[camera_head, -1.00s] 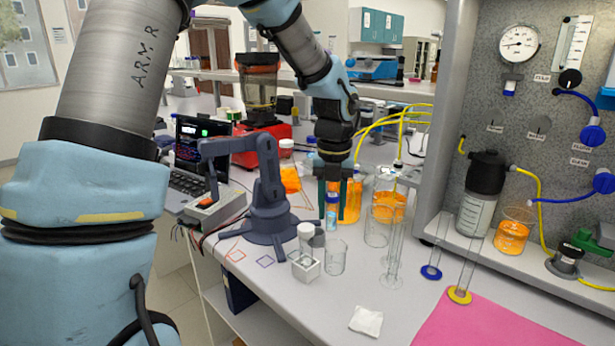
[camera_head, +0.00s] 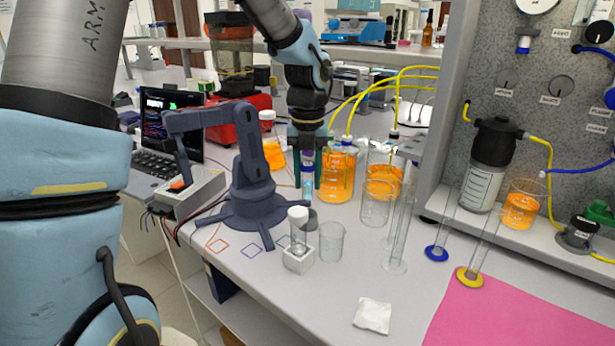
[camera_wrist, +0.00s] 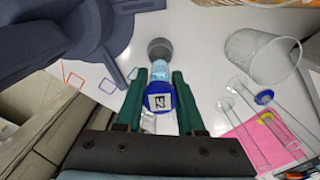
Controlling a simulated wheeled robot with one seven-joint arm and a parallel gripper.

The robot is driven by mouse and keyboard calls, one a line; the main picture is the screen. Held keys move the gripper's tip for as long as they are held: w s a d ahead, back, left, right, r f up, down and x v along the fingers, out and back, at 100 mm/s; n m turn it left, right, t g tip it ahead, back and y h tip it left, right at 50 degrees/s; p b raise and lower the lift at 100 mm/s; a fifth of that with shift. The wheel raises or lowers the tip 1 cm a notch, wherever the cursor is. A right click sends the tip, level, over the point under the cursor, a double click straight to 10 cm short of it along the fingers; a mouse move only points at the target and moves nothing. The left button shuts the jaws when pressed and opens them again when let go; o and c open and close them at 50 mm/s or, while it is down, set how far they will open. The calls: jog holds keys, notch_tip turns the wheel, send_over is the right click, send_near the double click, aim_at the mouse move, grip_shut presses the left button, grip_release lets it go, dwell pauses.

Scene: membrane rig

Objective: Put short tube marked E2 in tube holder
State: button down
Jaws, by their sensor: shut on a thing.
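A short tube (camera_head: 307,182) with a blue cap is held upright in my gripper (camera_head: 307,172), with green fingers on both sides of it. In the wrist view the blue cap (camera_wrist: 159,99) carries a white label reading E2, between my fingertips (camera_wrist: 160,88). The tube's lower end is above the bench, near a small grey round cup-like piece (camera_head: 311,222); the grey piece (camera_wrist: 160,48) also shows just beyond the tube in the wrist view. I cannot tell for sure which piece is the tube holder.
An empty glass beaker (camera_head: 332,242) stands close on the right, with a tall glass cylinder (camera_head: 398,235) beyond. A small dark robot arm (camera_head: 248,185) is close on the left. Orange-filled vessels (camera_head: 337,172) stand behind. The front bench has free room around a white cloth (camera_head: 373,315).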

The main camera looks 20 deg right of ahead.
aim_at(309, 164)
jog(key=shift+f+b, duration=1.4)
jog(key=shift+f, duration=0.35)
jog(key=shift+f+b, duration=0.55)
jog(key=shift+f, duration=1.35)
jog(key=shift+s+a, duration=0.1)
jog(key=c, duration=0.6)
grip_release()
jog(key=shift+f, duration=0.15)
jog(key=shift+c, duration=0.2)
jog(key=shift+o, duration=1)
jog(key=shift+a, duration=0.15)
jog(key=shift+f, duration=0.1)
jog(key=r, duration=0.7)
jog(key=r+b, duration=0.1)
jog(key=r, duration=0.3)
jog(key=shift+d+r, duration=0.35)
